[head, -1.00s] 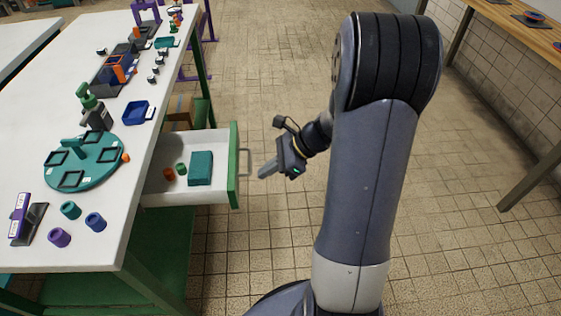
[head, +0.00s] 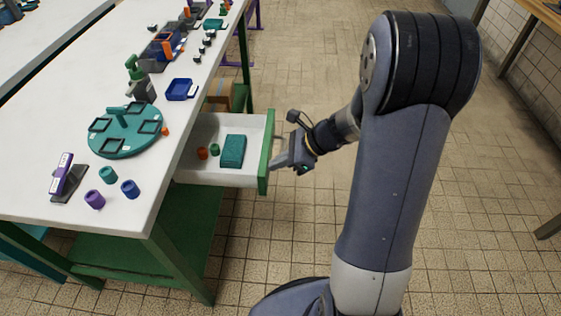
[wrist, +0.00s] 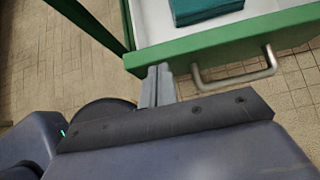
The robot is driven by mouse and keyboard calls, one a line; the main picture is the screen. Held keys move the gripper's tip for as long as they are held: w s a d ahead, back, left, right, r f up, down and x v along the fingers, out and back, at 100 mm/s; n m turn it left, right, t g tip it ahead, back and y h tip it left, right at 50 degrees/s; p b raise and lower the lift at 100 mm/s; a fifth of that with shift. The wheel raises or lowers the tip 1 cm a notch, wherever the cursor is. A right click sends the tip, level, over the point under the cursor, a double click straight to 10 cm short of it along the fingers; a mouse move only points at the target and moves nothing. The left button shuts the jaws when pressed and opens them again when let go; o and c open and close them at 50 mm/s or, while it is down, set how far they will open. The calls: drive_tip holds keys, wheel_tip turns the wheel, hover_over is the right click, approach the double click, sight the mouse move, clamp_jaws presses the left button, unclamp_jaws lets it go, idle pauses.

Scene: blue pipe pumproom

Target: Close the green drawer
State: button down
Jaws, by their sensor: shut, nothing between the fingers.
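The green drawer (head: 265,165) stands open from the side of the white-topped bench, with a green front and white walls. A teal box, a small green piece and a small orange piece lie in it. My gripper (head: 273,164) is at the outer face of the drawer front, its fingers together and empty. In the wrist view, the fingertips (wrist: 158,70) are at the lower edge of the green front, beside the metal handle (wrist: 235,76) and not around it. I cannot tell for certain whether they touch the front.
The bench top (head: 75,205) carries a teal round tray (head: 125,145), a blue bin (head: 181,90), a green-topped bottle and several small parts. A cardboard box sits under the bench behind the drawer. Tiled floor on the right is clear.

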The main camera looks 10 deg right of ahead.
drive_tip(key=w+a, duration=0.2)
drive_tip(key=a, duration=0.4)
drive_tip(key=w+a+p, duration=0.1)
drive_tip(key=w+a, duration=0.1)
drive_tip(key=a, duration=0.4)
drive_tip(key=w+a+p, duration=0.1)
drive_tip(key=w+a, duration=0.1)
drive_tip(key=a, duration=0.4)
drive_tip(key=shift+a, duration=0.2)
drive_tip(key=shift+d, duration=0.15)
